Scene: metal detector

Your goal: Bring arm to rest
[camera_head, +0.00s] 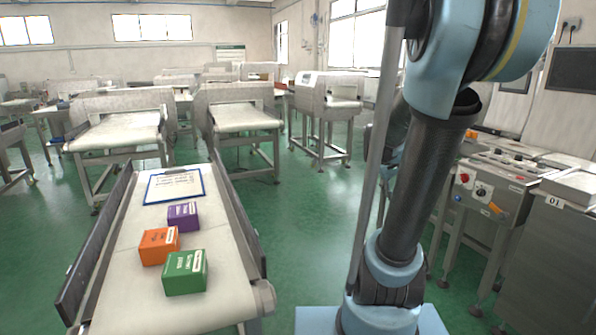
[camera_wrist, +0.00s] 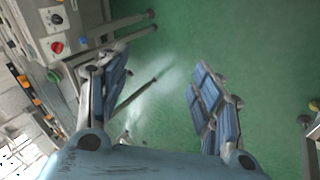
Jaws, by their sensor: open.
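My arm stands at the right of the head view, with its column and upper links folded near the camera. My gripper (camera_wrist: 160,85) shows in the wrist view with its two blue-padded fingers wide apart. It is open, and nothing is between the fingers but green floor below. The gripper itself does not show in the head view.
A conveyor (camera_head: 130,290) at the left bears a green box (camera_head: 185,273), an orange box (camera_head: 159,246), a purple box (camera_head: 183,216) and a clipboard (camera_head: 174,186). A control panel (camera_head: 490,185) stands right, also in the wrist view (camera_wrist: 62,30). Green floor (camera_head: 300,220) lies clear between.

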